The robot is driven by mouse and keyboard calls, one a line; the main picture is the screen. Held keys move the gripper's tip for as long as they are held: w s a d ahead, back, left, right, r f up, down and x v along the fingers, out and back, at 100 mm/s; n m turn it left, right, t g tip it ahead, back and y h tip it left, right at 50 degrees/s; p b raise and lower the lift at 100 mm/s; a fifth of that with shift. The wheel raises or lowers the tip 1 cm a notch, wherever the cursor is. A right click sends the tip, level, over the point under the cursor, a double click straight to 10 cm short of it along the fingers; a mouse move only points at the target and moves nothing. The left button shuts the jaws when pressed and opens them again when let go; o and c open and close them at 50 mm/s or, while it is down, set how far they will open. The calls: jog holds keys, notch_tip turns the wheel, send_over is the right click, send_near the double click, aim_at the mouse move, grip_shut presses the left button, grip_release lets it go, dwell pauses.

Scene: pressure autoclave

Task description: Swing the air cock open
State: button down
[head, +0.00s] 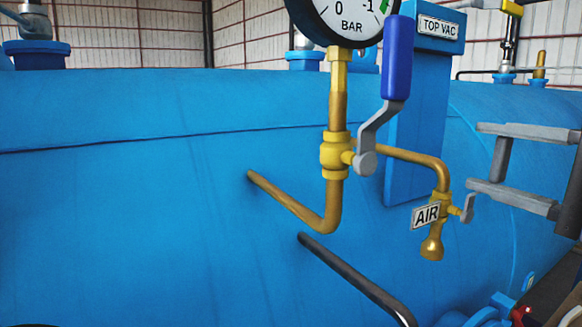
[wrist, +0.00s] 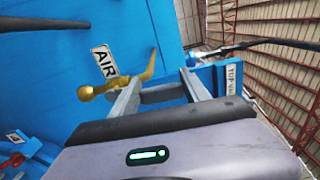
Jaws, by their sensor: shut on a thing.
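The brass air cock (head: 432,235), with its AIR tag (head: 426,216), hangs at the end of a brass pipe in front of the blue vessel.
A larger blue-handled valve lever (head: 397,57) stands upright on the gauge pipe, left of my gripper. A pressure gauge (head: 344,14) is above it. The blue TOP VAC post (head: 415,110) is behind. A dark pipe (head: 355,277) runs below left.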

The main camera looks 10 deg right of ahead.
jog(key=shift+s+a+n+b, duration=0.1)
jog(key=shift+a+n+b, duration=0.05)
jog(key=shift+n+b, duration=0.25)
jog(key=c, duration=0.8)
grip_release()
jog(key=shift+a, duration=0.1)
jog(key=b+v, duration=1.7)
jog(key=shift+s, duration=0.25)
